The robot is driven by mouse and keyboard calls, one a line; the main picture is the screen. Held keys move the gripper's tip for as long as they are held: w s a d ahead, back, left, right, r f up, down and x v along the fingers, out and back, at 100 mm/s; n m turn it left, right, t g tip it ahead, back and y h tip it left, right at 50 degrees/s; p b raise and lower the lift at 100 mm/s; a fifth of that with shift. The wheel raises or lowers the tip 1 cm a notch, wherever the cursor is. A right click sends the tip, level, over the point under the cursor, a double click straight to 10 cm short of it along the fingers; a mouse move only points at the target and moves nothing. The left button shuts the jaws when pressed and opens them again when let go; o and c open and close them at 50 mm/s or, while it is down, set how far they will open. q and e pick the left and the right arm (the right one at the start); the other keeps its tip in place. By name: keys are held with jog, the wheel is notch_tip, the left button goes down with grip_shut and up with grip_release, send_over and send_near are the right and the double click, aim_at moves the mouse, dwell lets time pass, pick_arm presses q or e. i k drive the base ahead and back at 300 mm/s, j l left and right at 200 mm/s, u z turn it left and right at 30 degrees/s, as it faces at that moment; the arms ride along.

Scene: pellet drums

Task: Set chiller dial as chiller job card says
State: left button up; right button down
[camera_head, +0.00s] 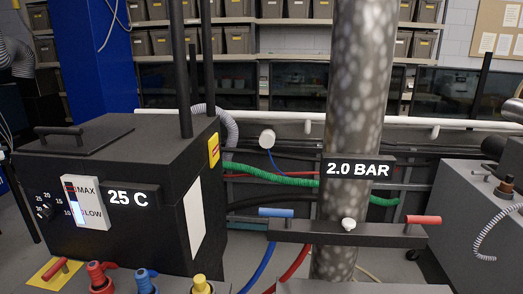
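The chiller appears to be the black box (110,190) with a top handle at the left. Its dial (45,211) is a small black knob on the front face, ringed by small white numbers; its pointer is too small to read. To the right of the dial, a display (132,197) reads "25 C". A level gauge (88,202) marked MAX and LOW sits between them. A white sheet (194,217) is on the box's right side, seen at a slant with no legible writing; I cannot tell whether it is the job card. Neither gripper is in view.
A mottled vertical pipe (355,80) stands right of centre behind a "2.0 BAR" sign (357,169). A dark bar (345,234) with blue and red handles crosses it. Red, blue and yellow fittings (145,281) stand before the box. A grey machine (475,220) is at the right.

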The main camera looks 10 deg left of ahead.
aim_at(47, 215)
jog(key=u, duration=1.8)
jog(key=k+j+z, duration=0.4)
jog(key=j, duration=0.25)
jog(key=j+z, duration=0.25)
jog(key=i+j+z, duration=0.1)
jog(key=j, duration=0.25)
jog(key=i+j+z, duration=0.1)
jog(key=j, duration=0.25)
jog(key=i+j+z, duration=0.1)
jog(key=i+j, duration=0.15)
jog(key=j, duration=0.15)
jog(key=i+j+z, duration=0.1)
jog(key=j, duration=0.25)
jog(key=i+j+z, duration=0.1)
jog(key=j, duration=0.3)
jog(key=i+j+z, duration=0.1)
jog(key=j, duration=0.3)
